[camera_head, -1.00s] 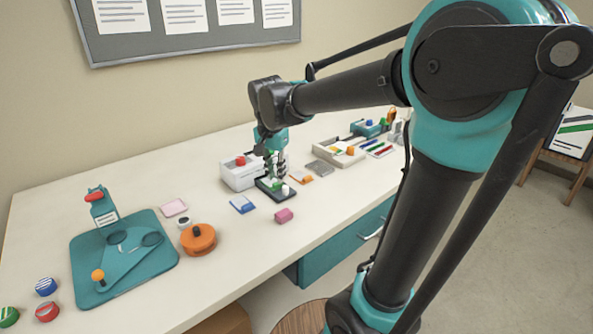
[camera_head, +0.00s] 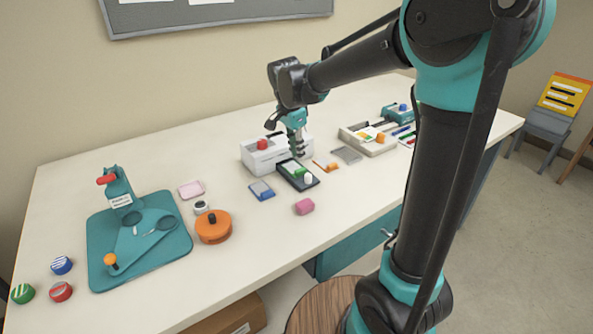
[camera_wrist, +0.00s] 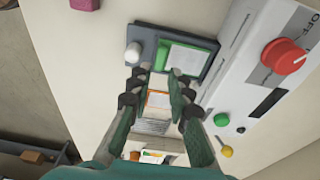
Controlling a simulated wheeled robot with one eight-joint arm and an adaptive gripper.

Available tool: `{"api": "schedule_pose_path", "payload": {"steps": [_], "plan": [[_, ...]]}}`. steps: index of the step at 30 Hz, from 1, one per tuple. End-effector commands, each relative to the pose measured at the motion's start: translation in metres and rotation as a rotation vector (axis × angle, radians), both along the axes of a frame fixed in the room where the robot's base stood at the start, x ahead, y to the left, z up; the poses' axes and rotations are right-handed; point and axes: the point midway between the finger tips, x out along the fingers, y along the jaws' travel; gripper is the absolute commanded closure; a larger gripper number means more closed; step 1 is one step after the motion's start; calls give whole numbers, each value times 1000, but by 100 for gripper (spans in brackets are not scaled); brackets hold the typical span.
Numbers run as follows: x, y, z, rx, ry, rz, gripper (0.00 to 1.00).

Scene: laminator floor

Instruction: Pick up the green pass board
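A green board with a white label (camera_wrist: 184,58) lies in a dark tray (camera_wrist: 210,45) beside a white knob (camera_wrist: 133,52). In the head view the green board (camera_head: 291,168) and dark tray (camera_head: 312,184) sit on the table in front of the white machine. My gripper (camera_head: 297,153) points down over the tray's back end. In the wrist view the two fingertips of my gripper (camera_wrist: 157,82) are apart with nothing held between them. The green board is just beyond the fingertips, up and right of the gap.
The white machine (camera_wrist: 262,60) with a red knob stands close beside the tray. A blue card (camera_head: 262,190), a pink block (camera_head: 305,207) and an orange-edged card (camera_head: 327,166) lie nearby. A cream tray (camera_head: 370,146) is to the right.

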Motion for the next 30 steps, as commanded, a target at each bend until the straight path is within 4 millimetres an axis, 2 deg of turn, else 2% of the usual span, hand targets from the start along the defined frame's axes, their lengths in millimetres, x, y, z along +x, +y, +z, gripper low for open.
{"api": "schedule_pose_path", "payload": {"steps": [8, 18, 26, 27, 30], "plan": [[2, -3, -19, 0, 0, 0, 81], [8, -9, -61, 0, 0, -1, 81], [8, -9, -65, 0, 0, 0, 81], [8, -9, -65, 0, 0, 0, 82], [8, -9, -65, 0, 0, 0, 95]]}}
